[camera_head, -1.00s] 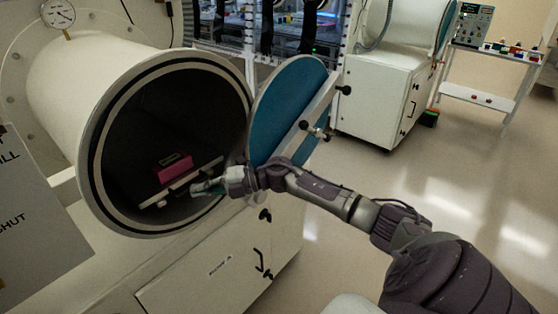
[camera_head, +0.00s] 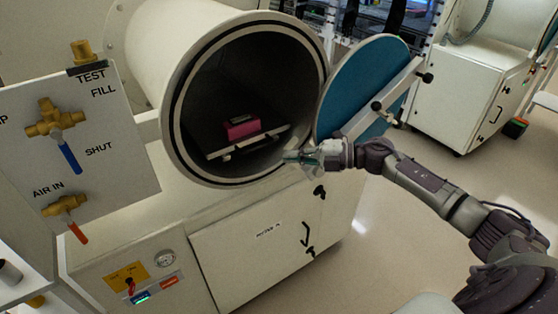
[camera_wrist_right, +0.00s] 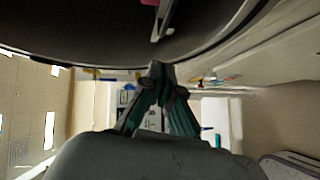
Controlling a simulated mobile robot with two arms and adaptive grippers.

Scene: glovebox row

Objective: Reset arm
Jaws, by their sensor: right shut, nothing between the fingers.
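My right gripper (camera_head: 303,157) is shut and empty at the lower right rim of the round chamber opening (camera_head: 177,130). In the right wrist view its fingertips (camera_wrist_right: 154,72) meet, with the dark chamber rim (camera_wrist_right: 130,55) just beyond them. My right arm comes in from the lower right. Inside the chamber a pink box (camera_head: 242,130) rests on a light tray (camera_head: 222,152), apart from the gripper. My left gripper is in neither view.
The round blue chamber door (camera_head: 352,85) stands open just right of the opening, close to my right wrist, with a handle bar across it. A valve panel (camera_head: 110,165) with brass valves stands at the left. Floor (camera_head: 385,250) is clear between the cabinet and my arm.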

